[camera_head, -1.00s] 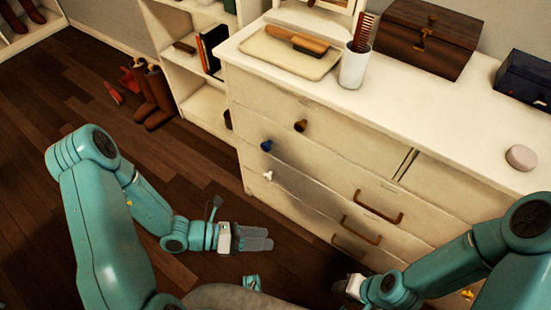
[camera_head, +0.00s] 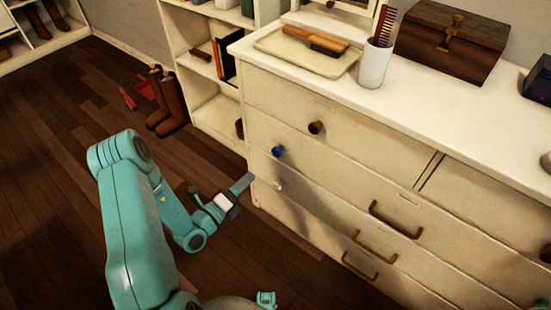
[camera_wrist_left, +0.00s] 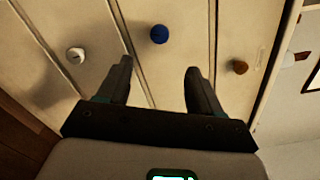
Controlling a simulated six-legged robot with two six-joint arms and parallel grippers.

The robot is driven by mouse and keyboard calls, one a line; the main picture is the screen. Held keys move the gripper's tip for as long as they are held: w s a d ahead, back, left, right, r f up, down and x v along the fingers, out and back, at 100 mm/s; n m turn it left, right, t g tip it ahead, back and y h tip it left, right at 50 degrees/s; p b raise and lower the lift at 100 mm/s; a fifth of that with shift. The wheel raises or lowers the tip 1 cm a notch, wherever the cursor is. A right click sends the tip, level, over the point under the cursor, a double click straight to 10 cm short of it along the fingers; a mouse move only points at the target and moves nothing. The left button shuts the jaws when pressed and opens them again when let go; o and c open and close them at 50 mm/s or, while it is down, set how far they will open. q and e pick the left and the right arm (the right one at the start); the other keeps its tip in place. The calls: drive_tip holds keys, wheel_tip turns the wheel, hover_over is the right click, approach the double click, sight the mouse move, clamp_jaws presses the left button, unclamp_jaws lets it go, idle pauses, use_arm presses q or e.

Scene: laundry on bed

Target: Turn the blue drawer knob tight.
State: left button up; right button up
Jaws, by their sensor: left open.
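The blue knob (camera_head: 278,151) sits on the left part of the dresser's front, on the drawer below the top one. In the left wrist view the blue knob (camera_wrist_left: 159,34) shows ahead of my left gripper (camera_wrist_left: 160,75), roughly between the fingers' lines and beyond their tips. My left gripper (camera_head: 244,183) is open and empty, in front of the dresser's left end. It appears apart from the knob. My right gripper is out of view.
A brown knob (camera_head: 316,127) is above the blue one and a white knob (camera_head: 278,185) is below it. Brown handles (camera_head: 395,219) are further right. A tray (camera_head: 306,52), cup (camera_head: 374,66) and wooden box (camera_head: 452,42) stand on the dresser (camera_head: 419,122). Boots (camera_head: 168,100) stand on the floor.

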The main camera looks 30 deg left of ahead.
sight(276, 154)
use_arm(q)
drive_tip(key=w, duration=0.4)
drive_tip(key=w+b, duration=0.1)
drive_tip(key=w, duration=0.4)
drive_tip(key=w+d+b, duration=0.1)
drive_tip(key=w, duration=0.3)
drive_tip(key=shift+w, duration=0.3)
drive_tip(key=c, duration=1)
drive_tip(key=shift+c, duration=0.2)
drive_tip(key=shift+m, duration=0.3)
